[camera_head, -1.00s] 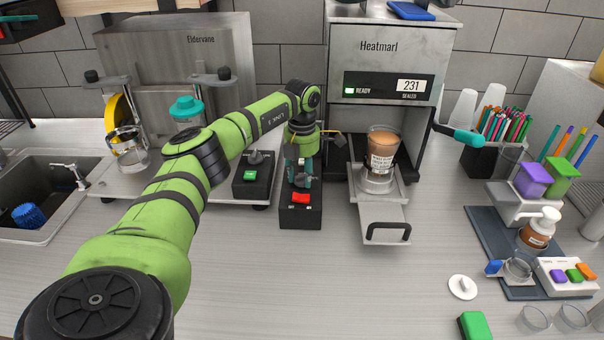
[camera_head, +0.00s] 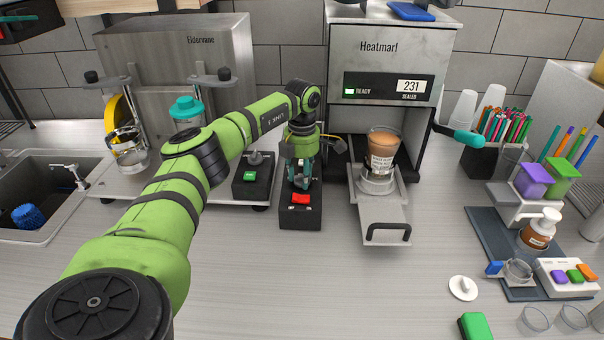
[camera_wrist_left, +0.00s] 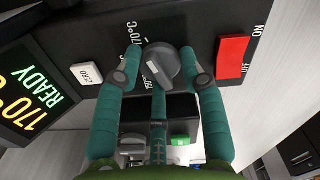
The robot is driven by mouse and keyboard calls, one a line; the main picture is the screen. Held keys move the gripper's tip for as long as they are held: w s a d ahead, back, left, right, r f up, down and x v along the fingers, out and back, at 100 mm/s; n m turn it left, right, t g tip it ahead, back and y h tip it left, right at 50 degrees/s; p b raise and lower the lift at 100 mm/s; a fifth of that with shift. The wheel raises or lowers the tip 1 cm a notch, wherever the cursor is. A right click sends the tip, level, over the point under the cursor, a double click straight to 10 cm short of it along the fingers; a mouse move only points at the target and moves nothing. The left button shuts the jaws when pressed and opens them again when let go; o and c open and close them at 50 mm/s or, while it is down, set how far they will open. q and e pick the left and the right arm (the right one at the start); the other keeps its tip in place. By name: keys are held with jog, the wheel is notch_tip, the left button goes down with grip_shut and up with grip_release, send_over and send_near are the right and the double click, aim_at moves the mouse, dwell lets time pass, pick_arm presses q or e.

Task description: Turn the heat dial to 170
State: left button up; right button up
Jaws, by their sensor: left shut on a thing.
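The heat dial (camera_wrist_left: 162,66) is a dark grey round knob with a raised grip, set on a black control box. The box (camera_head: 300,215) stands on the counter in the head view, left of the Heatmarl sealer. My left gripper (camera_wrist_left: 163,72) is shut on the dial, with a teal finger on each side of it. Scale marks of 150°C and 170°C show around the dial. A display (camera_wrist_left: 32,88) beside it reads 170°C and READY. In the head view my left gripper (camera_head: 302,178) hides most of the dial. My right gripper is in neither view.
A red ON/OFF switch (camera_wrist_left: 234,57) sits close to one finger, and a white ZERO button (camera_wrist_left: 86,74) lies on the other side. The Heatmarl sealer (camera_head: 392,60) holds a filled cup (camera_head: 381,155) on its pulled-out tray. Another black box with a green switch (camera_head: 250,176) stands left.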

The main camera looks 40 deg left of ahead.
pick_arm(q)
jog(key=o, duration=1.1)
jog(key=shift+s+f, duration=0.1)
jog(key=shift+f, duration=0.05)
jog(key=shift+o, duration=0.2)
jog(key=shift+r, duration=0.6)
notch_tip(320, 180, up, 11)
jog(key=shift+f, duration=0.1)
